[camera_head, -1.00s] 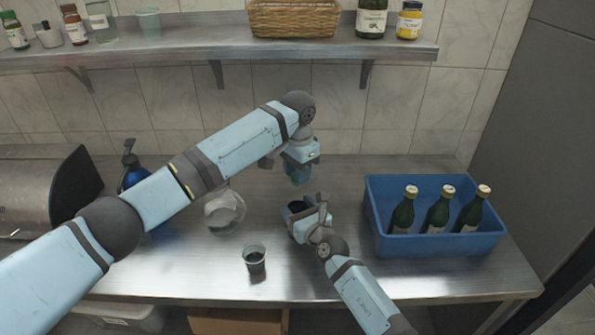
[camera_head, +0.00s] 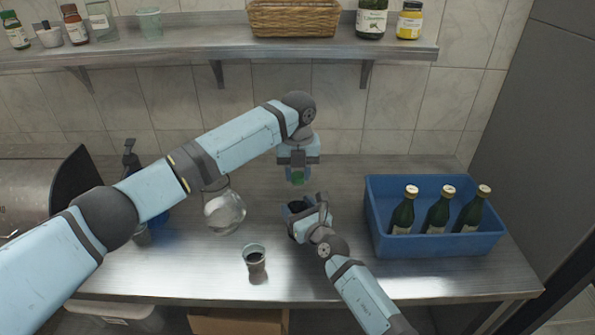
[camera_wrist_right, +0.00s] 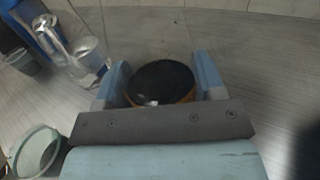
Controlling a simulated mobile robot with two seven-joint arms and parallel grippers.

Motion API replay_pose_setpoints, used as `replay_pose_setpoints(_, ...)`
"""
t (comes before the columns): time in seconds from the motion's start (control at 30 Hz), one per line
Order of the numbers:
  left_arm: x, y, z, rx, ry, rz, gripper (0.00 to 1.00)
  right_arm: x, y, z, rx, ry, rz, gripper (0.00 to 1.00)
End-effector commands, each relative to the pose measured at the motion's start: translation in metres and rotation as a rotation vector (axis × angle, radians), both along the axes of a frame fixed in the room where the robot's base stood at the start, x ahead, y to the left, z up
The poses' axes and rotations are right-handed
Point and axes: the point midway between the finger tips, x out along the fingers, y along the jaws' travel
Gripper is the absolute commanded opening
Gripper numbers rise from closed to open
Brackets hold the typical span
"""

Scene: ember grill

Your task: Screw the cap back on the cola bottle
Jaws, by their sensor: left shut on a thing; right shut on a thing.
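My left gripper (camera_head: 298,166) points down, shut on a small green thing (camera_head: 297,178), which I take to be the cap. It is above and slightly behind my right gripper (camera_head: 298,206), with a gap between them. My right gripper is shut on a dark round thing, which I take to be the cola bottle; it is mostly hidden in the head view. In the right wrist view this bottle (camera_wrist_right: 162,78) shows a black round surface with an orange-brown rim between the two fingers. I cannot make out its neck or mouth.
A cup with dark contents (camera_head: 255,262) stands at the front, and a round glass jug (camera_head: 224,211) behind it. A blue crate (camera_head: 383,243) with several green bottles is on the right. A shelf (camera_head: 200,60) runs above the back. My left arm hides part of the left counter.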

Motion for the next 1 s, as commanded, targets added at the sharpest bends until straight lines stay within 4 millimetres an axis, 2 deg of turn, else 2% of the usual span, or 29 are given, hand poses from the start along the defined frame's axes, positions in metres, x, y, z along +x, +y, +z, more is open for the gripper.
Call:
replay_pose_setpoints(0.1,0.000,0.000,0.000,0.001,-0.001,-0.243,0.11,0.000,0.000,-0.001,0.000,0.001,0.000,0.00)
replay_pose_setpoints(0.2,0.000,-0.001,0.000,0.000,0.000,-0.401,0.11,0.000,0.000,-0.001,-0.001,0.002,0.000,0.00)
replay_pose_setpoints(0.37,0.000,-0.001,0.000,0.000,0.000,-0.398,0.11,0.000,0.000,-0.001,-0.001,0.002,0.000,0.00)
replay_pose_setpoints(0.4,0.000,-0.001,0.000,0.000,0.000,-0.397,0.42,0.000,0.000,-0.001,-0.001,0.002,0.000,0.00)
replay_pose_setpoints(0.47,0.000,-0.001,0.000,0.000,0.000,-0.397,0.56,0.000,0.000,-0.001,-0.001,0.002,0.000,0.00)
replay_pose_setpoints(0.5,0.000,-0.001,0.000,0.000,0.000,-0.396,0.58,0.000,0.000,-0.001,-0.001,0.002,0.000,0.00)
replay_pose_setpoints(0.77,0.000,-0.001,0.001,0.000,0.000,-0.395,0.58,0.000,0.000,-0.001,0.000,0.001,0.000,0.00)
replay_pose_setpoints(0.87,0.000,-0.001,0.007,0.000,-0.001,-0.395,0.58,0.000,0.000,-0.001,0.000,0.001,0.000,0.00)
replay_pose_setpoints(1.0,0.000,-0.001,0.025,0.000,-0.003,-0.395,0.58,0.000,0.000,-0.001,0.000,0.001,0.000,0.00)
